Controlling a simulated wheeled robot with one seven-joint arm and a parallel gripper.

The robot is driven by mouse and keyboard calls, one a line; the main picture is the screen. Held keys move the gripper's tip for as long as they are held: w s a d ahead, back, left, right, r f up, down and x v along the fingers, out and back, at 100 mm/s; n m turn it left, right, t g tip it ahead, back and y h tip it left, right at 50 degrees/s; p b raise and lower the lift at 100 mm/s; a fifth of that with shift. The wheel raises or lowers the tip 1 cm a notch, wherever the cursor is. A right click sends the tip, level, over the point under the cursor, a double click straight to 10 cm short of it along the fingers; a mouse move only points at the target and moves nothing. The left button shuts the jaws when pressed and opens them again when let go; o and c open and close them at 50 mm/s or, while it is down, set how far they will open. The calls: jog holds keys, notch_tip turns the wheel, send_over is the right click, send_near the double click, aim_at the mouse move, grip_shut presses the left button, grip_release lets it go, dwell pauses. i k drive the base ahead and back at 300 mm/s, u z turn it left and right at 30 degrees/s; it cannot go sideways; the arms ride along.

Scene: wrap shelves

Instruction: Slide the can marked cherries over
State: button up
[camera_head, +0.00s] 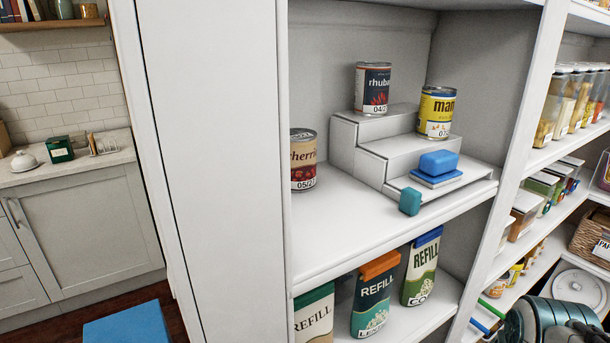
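The can marked cherries (303,160) stands upright on the white shelf board (340,235), at its left end. Its label is cream above and dark red below, with a date starting "05/2". The left part of its label is cut off by the white upright panel in front. The can stands apart from the stepped riser (371,165) to its right.
A rhubarb can (372,88) stands on the riser's top step and a yellow can (436,112) on the middle one. A blue block (438,162) lies on the lowest step. A teal block (410,201) sits by the riser's front corner. Bare shelf lies between can and riser.

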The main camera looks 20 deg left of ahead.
aim_at(303, 141)
jog(key=u, duration=1.25)
jog(key=k, duration=0.3)
jog(key=u, duration=0.4)
jog(key=i, duration=0.35)
jog(key=z, duration=0.05)
